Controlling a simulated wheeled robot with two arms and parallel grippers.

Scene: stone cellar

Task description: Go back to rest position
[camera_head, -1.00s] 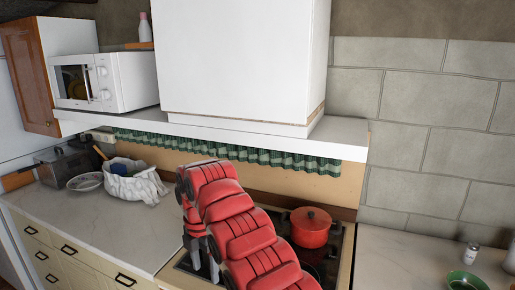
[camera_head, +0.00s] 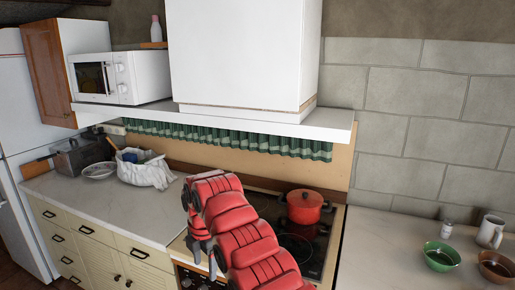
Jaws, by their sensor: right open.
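My right arm, red with dark joints, reaches up from the bottom edge in the head view and bends over at its top. My right gripper (camera_head: 203,258) hangs below that bend, in front of the stove's front left part. It is open, and I see nothing between its fingers. My left gripper is not in view.
A white bag-lined basket (camera_head: 145,172) and a plate (camera_head: 99,171) are on the left counter (camera_head: 105,202). A green bowl (camera_head: 441,256), a brown bowl (camera_head: 496,266) and a mug (camera_head: 490,231) are on the right counter.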

